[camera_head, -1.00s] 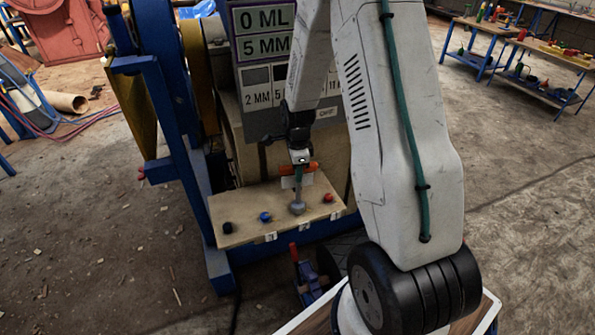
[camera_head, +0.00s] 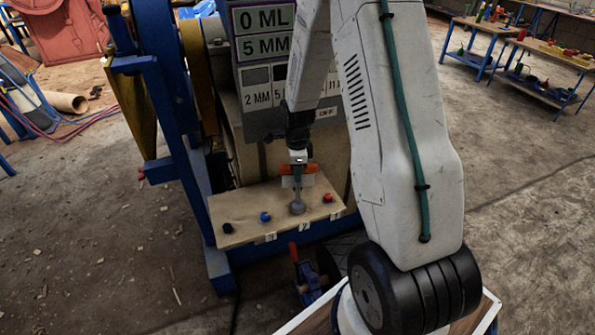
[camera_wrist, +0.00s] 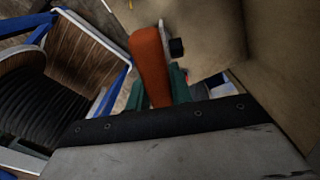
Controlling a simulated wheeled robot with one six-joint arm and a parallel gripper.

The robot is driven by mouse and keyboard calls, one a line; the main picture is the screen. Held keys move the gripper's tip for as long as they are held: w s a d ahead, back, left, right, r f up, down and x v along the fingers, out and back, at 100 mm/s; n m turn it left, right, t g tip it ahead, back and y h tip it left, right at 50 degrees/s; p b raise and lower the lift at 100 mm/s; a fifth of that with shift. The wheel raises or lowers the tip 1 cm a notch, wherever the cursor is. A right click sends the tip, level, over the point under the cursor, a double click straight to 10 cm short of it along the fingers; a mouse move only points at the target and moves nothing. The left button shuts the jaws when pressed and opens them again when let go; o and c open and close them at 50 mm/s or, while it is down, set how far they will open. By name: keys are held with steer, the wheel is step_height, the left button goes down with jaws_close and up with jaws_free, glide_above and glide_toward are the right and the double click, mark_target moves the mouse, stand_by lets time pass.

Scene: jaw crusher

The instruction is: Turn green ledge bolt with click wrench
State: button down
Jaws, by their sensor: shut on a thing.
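The click wrench (camera_head: 298,206) stands on the wooden ledge (camera_head: 243,203) with its grey round end down between the blue and red bolts. Its orange handle (camera_wrist: 150,55) lies across the top. My gripper (camera_head: 298,174) is shut on the orange handle; its green fingers flank the handle in the wrist view (camera_wrist: 158,88). The black bolt (camera_head: 228,228), blue bolt (camera_head: 265,217) and red bolt (camera_head: 328,198) show on the ledge. No green bolt shows; the wrench end covers the spot between blue and red, so I cannot see what is under it.
The crusher's blue frame (camera_head: 178,120) rises left of the ledge, and a sign panel (camera_head: 265,80) stands behind it. A red-handled clamp (camera_head: 294,254) is below the ledge's front edge. Workbenches (camera_head: 540,75) stand far right. The floor at left is mostly open.

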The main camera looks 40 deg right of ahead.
steer(key=shift+s+f+m, duration=0.1)
steer(key=shift+m, duration=0.3)
stand_by(0.3)
steer(key=shift+n, duration=0.3)
steer(key=shift+r, duration=2.15)
